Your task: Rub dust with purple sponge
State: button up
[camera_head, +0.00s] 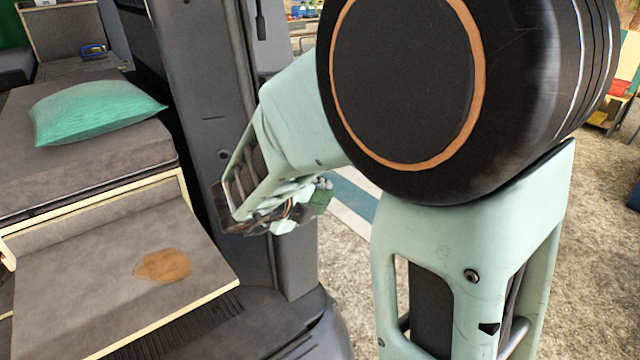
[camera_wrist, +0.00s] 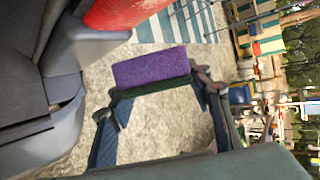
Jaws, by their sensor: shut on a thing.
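The purple sponge (camera_wrist: 151,67) is held across the fingertips of my gripper (camera_wrist: 155,90) in the wrist view, with a dark green layer along its near side. My gripper is shut on it, and the sponge is in the air over the gravel ground. In the head view my gripper (camera_head: 278,212) hangs beside the van's door pillar; the sponge is hard to make out there. The dust is a brown patch (camera_head: 163,265) on the grey board of the tailgate, at the lower left. My gripper is to the right of the patch and apart from it.
A green pillow (camera_head: 92,110) lies on the grey mattress (camera_head: 60,178) behind the board (camera_head: 85,290). The dark van pillar (camera_head: 215,130) stands close to my gripper. A red object (camera_wrist: 125,12) is at the top of the wrist view. Open gravel lies at right.

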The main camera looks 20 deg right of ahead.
jog(key=shift+w+a, duration=0.4)
jog(key=shift+w, duration=0.5)
jog(key=shift+w+a, duration=0.35)
jog(key=shift+w, duration=0.5)
jog(key=shift+w+a, duration=0.4)
jog(key=shift+w, duration=0.5)
jog(key=shift+w+a+p, duration=0.2)
jog(key=shift+w+p, duration=0.1)
jog(key=shift+w, duration=0.2)
jog(key=shift+w+a+p, duration=0.2)
jog(key=shift+w+p, duration=0.1)
jog(key=shift+w, duration=0.2)
jog(key=w+d+r+p, duration=0.2)
jog(key=d+r+p, duration=0.1)
jog(key=d+p, duration=0.2)
jog(key=shift+w+d+r, duration=0.3)
jog(key=shift+w+d, duration=0.05)
jog(key=shift+d, duration=0.25)
dwell(1.9)
